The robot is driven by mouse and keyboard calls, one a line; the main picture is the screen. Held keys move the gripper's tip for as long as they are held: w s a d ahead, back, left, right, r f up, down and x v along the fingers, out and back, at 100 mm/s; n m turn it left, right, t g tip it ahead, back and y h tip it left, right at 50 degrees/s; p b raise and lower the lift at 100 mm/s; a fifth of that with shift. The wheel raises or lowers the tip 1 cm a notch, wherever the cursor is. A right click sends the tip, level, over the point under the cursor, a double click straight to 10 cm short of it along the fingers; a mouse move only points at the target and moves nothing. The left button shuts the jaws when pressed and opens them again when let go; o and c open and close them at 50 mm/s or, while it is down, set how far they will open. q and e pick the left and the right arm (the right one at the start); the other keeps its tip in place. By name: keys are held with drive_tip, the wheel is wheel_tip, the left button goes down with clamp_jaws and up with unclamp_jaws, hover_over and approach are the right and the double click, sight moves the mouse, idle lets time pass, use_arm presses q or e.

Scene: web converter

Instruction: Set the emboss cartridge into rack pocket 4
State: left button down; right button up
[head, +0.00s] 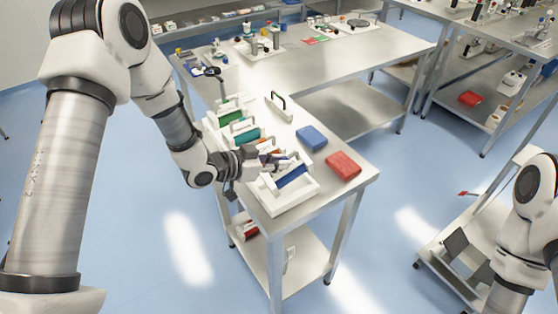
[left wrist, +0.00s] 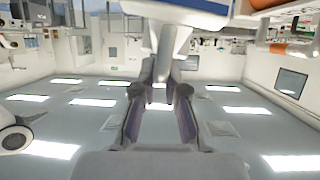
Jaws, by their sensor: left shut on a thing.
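A white rack (head: 289,207) stands along the left side of the metal table and holds a row of cartridges. A blue and white cartridge (head: 292,177) is at the rack's near end, in or just above the last pocket; I cannot tell if it is seated. My left gripper (head: 268,161) is shut on its handle. In the left wrist view the fingers (left wrist: 161,98) close around a pale handle below the cartridge's white and blue body (left wrist: 185,10). Pocket numbers and the cartridge's label are not readable. My right gripper is out of view; only its arm shows.
Green (head: 230,117), teal (head: 246,134) and orange (head: 268,149) cartridges sit farther back in the rack. A white holder with a dark handle (head: 278,105), a blue box (head: 312,138) and a red box (head: 343,165) stand to its right. The table's middle is mostly clear.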

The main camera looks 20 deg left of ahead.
use_arm(q)
drive_tip(key=c, duration=1.2)
unclamp_jaws()
drive_tip(key=shift+w+f, duration=0.1)
drive_tip(key=shift+f, duration=0.05)
drive_tip(key=shift+r, duration=0.2)
